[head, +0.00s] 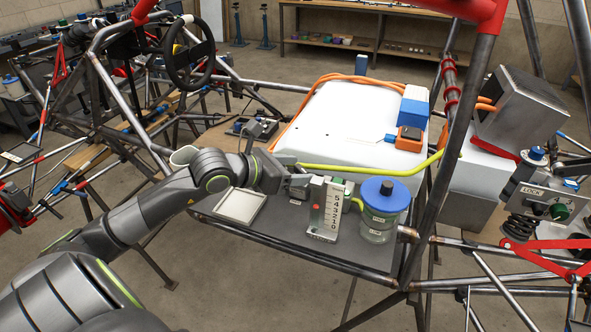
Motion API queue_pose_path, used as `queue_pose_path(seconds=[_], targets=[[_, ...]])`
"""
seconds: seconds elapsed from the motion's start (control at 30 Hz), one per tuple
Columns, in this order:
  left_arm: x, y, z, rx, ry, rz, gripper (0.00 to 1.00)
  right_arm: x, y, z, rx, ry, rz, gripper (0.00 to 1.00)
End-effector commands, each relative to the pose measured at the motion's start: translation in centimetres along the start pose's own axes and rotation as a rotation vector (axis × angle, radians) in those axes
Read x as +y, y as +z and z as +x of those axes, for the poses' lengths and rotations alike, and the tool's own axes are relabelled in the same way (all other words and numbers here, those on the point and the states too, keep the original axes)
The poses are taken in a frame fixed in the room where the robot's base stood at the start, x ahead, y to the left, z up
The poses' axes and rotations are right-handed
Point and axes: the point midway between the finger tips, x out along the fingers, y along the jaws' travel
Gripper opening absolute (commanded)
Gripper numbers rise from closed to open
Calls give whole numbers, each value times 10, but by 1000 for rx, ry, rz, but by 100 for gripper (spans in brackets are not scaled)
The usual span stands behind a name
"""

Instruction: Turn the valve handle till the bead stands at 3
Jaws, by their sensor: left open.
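The flow gauge (327,209) is a grey upright block with a green top and a numbered scale. A small red bead (316,207) shows in its left tube, about mid-height; I cannot tell its exact number. My left gripper (287,176) is open, just left of the gauge's top. A small grey fitting (297,187) sits between the gripper and the gauge. The valve handle is not clearly distinguishable there, and the gripper partly covers this spot. I cannot tell whether the fingers touch anything. My right gripper is not in view.
A clear jar with a blue lid (383,201) stands right of the gauge. A yellow hose (375,168) arches behind both. A white tray (240,205) lies left on the grey floor panel (290,226). Chassis tubes (432,170) rise at the right, and a white box (340,118) stands behind.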

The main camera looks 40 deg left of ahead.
Motion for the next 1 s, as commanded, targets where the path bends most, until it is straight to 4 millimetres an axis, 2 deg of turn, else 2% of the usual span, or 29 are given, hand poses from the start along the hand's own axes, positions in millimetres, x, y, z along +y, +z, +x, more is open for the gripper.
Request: queue_pose_path(seconds=[0.3, 0.63, 1.0], targets=[[0, 0, 1, 0, 0, 0, 59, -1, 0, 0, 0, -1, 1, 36], [0, 0, 1, 0, 0, 0, 16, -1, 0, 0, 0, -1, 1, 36], [2, -3, 2, 5, -67, 33, 15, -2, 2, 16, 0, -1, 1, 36]])
